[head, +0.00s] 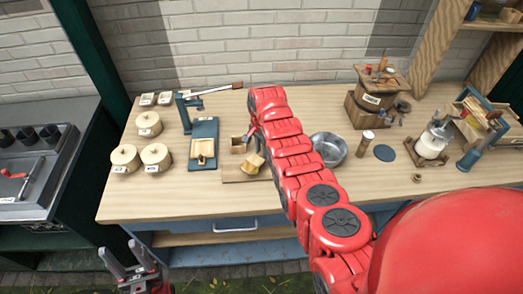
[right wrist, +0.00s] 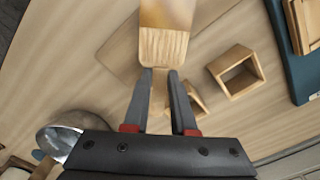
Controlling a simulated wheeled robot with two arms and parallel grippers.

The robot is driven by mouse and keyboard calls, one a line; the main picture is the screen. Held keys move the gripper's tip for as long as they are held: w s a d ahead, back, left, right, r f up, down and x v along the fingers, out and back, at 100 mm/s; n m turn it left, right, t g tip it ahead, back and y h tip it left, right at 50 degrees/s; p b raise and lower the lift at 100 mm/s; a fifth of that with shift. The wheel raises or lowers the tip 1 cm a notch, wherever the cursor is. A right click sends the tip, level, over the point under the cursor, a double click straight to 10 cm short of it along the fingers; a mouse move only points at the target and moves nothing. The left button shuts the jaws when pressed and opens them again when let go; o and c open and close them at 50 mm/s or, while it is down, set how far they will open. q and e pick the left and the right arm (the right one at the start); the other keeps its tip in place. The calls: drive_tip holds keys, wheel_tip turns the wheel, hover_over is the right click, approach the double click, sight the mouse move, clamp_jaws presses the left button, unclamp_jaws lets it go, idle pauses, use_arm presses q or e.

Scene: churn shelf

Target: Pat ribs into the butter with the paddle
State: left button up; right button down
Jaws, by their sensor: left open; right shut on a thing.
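My right gripper (right wrist: 160,75) is shut on the handle of the wooden paddle (right wrist: 160,48), whose ribbed face shows in the right wrist view. In the head view the paddle (head: 256,160) is over the small wooden board (head: 233,178). A smooth golden area (right wrist: 168,12) lies at the far end of the ribbed face; I cannot tell if it is the butter or part of the paddle, nor whether they touch. The board (right wrist: 118,52) shows below the paddle. My left gripper (head: 128,262) is open and empty, low in front of the table.
A hollow wooden box (right wrist: 233,75) stands close to the paddle. A blue press (head: 204,130) with a wooden tray is to the left, near several lidded crocks (head: 125,158). A metal bowl (head: 329,150) is right of my arm. The front table edge is clear.

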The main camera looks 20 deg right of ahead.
drive_tip(key=shift+s, duration=0.1)
drive_tip(key=shift+r+p, duration=0.85)
drive_tip(key=shift+r, duration=0.45)
wheel_tip(320, 180, up, 2)
drive_tip(key=shift+r+p, duration=0.1)
drive_tip(key=shift+p, duration=0.3)
drive_tip(key=shift+r, duration=1.1)
drive_tip(key=shift+f, duration=0.1)
drive_tip(key=shift+f+b, duration=1.65)
drive_tip(key=shift+f, duration=1.3)
drive_tip(key=shift+f+b, duration=0.3)
drive_tip(key=shift+f, duration=0.15)
